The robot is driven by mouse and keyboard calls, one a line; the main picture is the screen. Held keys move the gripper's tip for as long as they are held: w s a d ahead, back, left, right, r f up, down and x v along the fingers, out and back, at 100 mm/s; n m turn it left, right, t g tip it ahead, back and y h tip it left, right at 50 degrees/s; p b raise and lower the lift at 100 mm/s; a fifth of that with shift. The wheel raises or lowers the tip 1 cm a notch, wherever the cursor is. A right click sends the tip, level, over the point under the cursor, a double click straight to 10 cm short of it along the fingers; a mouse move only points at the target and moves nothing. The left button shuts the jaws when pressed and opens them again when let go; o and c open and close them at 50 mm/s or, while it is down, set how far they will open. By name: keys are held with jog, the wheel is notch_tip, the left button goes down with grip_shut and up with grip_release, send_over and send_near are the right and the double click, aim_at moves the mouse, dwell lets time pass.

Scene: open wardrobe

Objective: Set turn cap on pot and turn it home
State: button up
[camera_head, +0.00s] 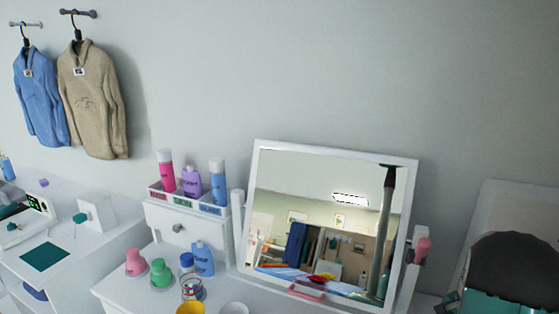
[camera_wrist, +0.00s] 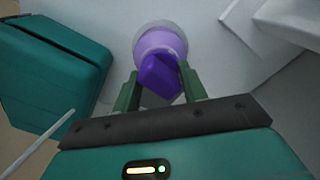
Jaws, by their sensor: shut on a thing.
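In the wrist view my gripper (camera_wrist: 159,84) has its two green fingers closed on either side of an angular purple piece, which looks like the grip of the turn cap (camera_wrist: 160,70). Beyond it shows a paler purple round body (camera_wrist: 160,38) with a whitish rim. I cannot tell whether this round part is the cap's own skirt or the pot, nor whether cap and pot touch. The fingers hide the sides of the purple grip. In the head view my gripper and the held cap cannot be made out.
The head view shows a white dresser with a tilted mirror (camera_head: 320,225), pink (camera_head: 135,262) and green (camera_head: 160,273) pots, a blue bottle (camera_head: 203,259) and a rack of bottles (camera_head: 190,200). A teal box (camera_wrist: 45,70) stands left in the wrist view. Two jackets hang upper left.

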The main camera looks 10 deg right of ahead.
jog(key=m, duration=0.3)
jog(key=shift+c, duration=0.9)
jog(key=shift+o, duration=0.5)
jog(key=m, duration=0.6)
grip_shut()
jog(key=shift+c, duration=0.3)
grip_release()
jog(key=m, duration=0.4)
jog(key=shift+s+d+m, duration=0.1)
jog(key=shift+d+m, duration=0.05)
jog(key=shift+m, duration=0.55)
jog(key=o, duration=1.4)
jog(key=shift+s, duration=0.15)
jog(key=o, duration=0.4)
jog(key=shift+w, duration=0.25)
